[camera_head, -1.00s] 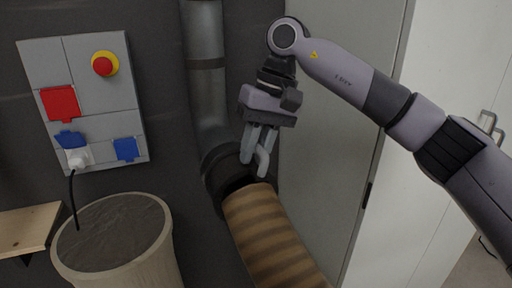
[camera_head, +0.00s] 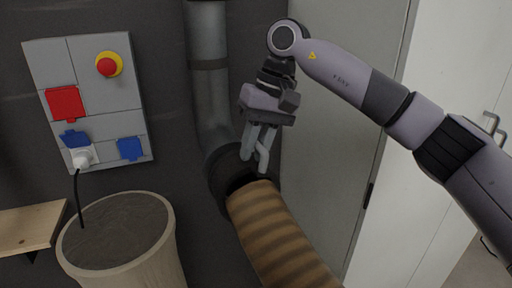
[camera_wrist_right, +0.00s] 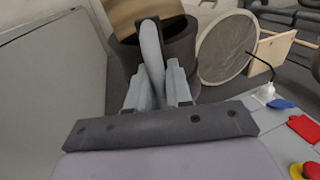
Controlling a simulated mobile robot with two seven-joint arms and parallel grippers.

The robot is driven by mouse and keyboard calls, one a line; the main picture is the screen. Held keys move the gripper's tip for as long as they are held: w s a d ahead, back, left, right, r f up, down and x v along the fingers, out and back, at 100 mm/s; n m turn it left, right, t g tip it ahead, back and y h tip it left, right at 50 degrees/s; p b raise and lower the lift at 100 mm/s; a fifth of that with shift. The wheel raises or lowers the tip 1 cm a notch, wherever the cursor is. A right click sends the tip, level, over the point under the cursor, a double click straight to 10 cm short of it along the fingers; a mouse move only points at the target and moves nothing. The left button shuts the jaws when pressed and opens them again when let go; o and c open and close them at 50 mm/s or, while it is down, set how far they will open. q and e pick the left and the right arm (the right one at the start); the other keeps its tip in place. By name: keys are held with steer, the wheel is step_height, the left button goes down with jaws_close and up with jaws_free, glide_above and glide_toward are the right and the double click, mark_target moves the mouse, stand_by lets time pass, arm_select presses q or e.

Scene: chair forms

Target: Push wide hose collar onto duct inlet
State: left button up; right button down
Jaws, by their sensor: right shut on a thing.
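The grey duct (camera_head: 208,90) runs down the dark wall to a wide dark collar-like ring (camera_head: 217,180). The brown striped hose (camera_head: 280,235) meets this ring from below, with a dark gap at the upper left of its end. The ring (camera_wrist_right: 180,50) and hose (camera_wrist_right: 138,14) also show in the right wrist view. My right gripper (camera_head: 260,150) points down at the ring's right side. It is shut on a curved grey handle (camera_wrist_right: 152,45), which rises between its fingers (camera_wrist_right: 158,90). I cannot tell how far the ring sits on the duct. My left gripper is not in view.
A round bin (camera_head: 165,250) stands left of the hose. A wall panel (camera_head: 110,50) with a red button, sockets and a plugged cable is farther left, above a wooden shelf (camera_head: 30,225). A grey cabinet door (camera_head: 340,130) stands close on the right.

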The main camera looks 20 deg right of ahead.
steer(key=shift+w+r+t+b, duration=0.25)
steer(key=shift+w+t+b, duration=0.05)
steer(key=shift+w+t, duration=0.1)
steer(key=shift+w+a+r+t+b, duration=0.15)
steer(key=shift+w+t+b, duration=0.25)
steer(key=shift+t+b, duration=0.9)
stand_by(0.5)
steer(key=shift+w+r+m+t+b, duration=0.15)
steer(key=shift+w+m+t+b, duration=0.35)
steer(key=shift+t+b, duration=1.25)
stand_by(0.6)
steer(key=shift+w+r+t+b, duration=0.15)
steer(key=shift+t+b, duration=0.45)
steer(key=shift+b, duration=1.2)
steer(key=shift+w+t+b, duration=0.25)
steer(key=shift+t+b, duration=0.3)
steer(key=shift+b, duration=1.2)
steer(key=shift+a, duration=0.1)
